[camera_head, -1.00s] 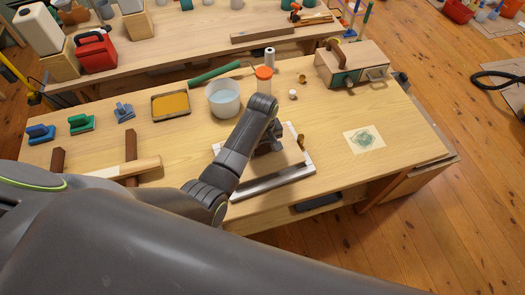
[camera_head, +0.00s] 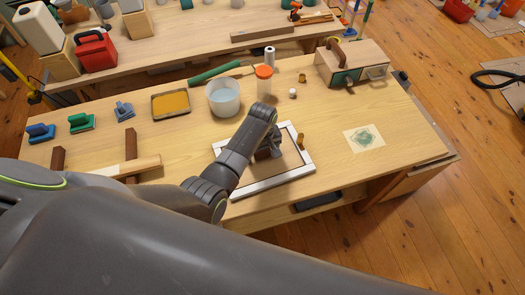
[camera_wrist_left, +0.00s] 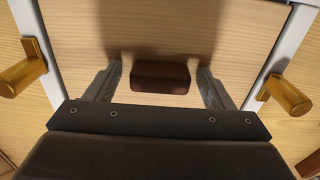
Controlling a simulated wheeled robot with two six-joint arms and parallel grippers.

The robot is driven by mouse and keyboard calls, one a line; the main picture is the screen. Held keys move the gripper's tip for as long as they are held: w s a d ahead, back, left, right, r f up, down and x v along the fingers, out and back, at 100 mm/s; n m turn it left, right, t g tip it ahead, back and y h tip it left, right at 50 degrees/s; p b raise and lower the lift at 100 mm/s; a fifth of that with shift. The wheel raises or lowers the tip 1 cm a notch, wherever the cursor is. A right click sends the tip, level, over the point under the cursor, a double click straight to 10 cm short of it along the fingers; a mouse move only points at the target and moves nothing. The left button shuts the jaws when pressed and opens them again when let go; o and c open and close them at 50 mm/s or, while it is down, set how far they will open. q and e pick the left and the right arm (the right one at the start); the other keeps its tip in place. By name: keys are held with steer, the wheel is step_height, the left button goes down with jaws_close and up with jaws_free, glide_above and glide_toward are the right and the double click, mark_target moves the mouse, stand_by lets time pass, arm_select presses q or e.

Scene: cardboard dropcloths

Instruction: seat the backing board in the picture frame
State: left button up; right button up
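The white picture frame (camera_head: 262,185) lies flat on the workbench, and its rails show at both sides of the left wrist view (camera_wrist_left: 280,50). The pale wooden backing board (camera_wrist_left: 75,30) fills the space between the rails; its near edge is hidden by my gripper. A dark brown handle (camera_wrist_left: 160,77) stands on the board. My left gripper (camera_head: 272,151) is over the frame, its open fingers on either side of the handle with small gaps, as the left wrist view shows (camera_wrist_left: 158,85). Brass turn buttons (camera_wrist_left: 22,75) (camera_wrist_left: 286,96) sit on the side rails, pointing outward. My right gripper is out of view.
A water bucket (camera_head: 223,97), an orange-capped jar (camera_head: 264,78) and a yellow tray (camera_head: 170,105) stand behind the frame. A wooden box (camera_head: 350,65) is at the back right. A card with a green print (camera_head: 364,138) lies right of the frame, with bare bench around it.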

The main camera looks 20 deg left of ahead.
mark_target(262, 152)
arm_select(q)
steer(key=shift+r, duration=0.25)
step_height(262, 152, up, 12)
stand_by(0.5)
steer(key=shift+f, duration=0.15)
stand_by(0.3)
